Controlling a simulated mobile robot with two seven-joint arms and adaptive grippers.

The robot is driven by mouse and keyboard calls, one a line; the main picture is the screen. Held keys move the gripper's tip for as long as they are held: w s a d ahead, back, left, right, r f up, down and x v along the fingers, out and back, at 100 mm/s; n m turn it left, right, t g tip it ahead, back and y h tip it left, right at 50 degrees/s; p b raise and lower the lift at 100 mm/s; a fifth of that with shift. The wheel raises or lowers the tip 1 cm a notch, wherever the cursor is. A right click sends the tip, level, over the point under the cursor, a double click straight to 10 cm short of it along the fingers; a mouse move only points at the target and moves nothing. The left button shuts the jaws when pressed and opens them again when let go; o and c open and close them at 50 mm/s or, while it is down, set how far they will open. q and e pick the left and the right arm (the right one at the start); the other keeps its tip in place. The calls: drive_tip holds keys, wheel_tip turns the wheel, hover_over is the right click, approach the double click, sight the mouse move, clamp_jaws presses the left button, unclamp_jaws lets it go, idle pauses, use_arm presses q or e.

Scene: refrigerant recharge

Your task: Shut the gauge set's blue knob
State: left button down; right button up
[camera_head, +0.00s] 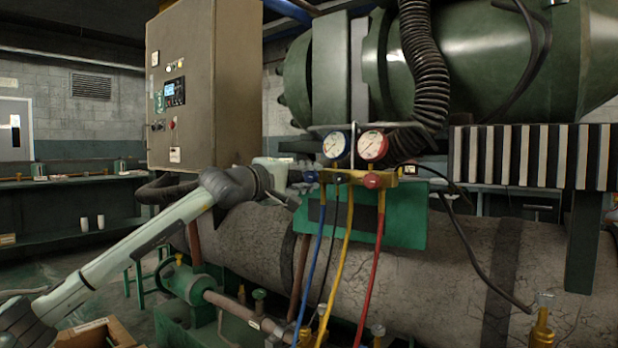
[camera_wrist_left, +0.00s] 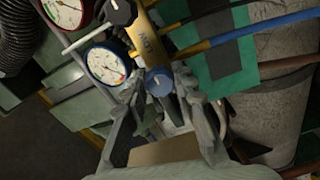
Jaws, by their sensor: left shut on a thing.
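The gauge set's brass manifold (camera_head: 343,176) hangs in front of the green machine, with a blue-rimmed gauge (camera_head: 334,146) and a red-rimmed gauge (camera_head: 372,146) above it. The blue knob (camera_head: 311,176) is at the manifold's left end. My left gripper (camera_head: 299,177) reaches it from the left. In the left wrist view, the blue knob (camera_wrist_left: 158,82) sits between the fingertips of my left gripper (camera_wrist_left: 161,92), which is shut on it. The red knob (camera_head: 373,181) is on the manifold's front right. My right gripper is not in view.
Blue, yellow (camera_head: 345,258) and red hoses (camera_head: 374,267) and a black cable hang below the manifold. A green plate (camera_head: 405,217) and a large grey cylinder (camera_head: 420,262) are close behind. A control cabinet (camera_head: 205,90) stands at the left above my arm.

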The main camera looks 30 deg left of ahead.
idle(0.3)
use_arm(q)
drive_tip(key=c, duration=1.2)
unclamp_jaws()
drive_tip(key=s, duration=0.4)
drive_tip(key=s+a, duration=0.1)
drive_tip(key=s, duration=0.1)
approach(306, 176)
drive_tip(key=shift+s, duration=0.75)
drive_tip(key=shift+s+d, duration=0.1)
drive_tip(key=shift+d, duration=0.15)
drive_tip(key=shift+f, duration=0.1)
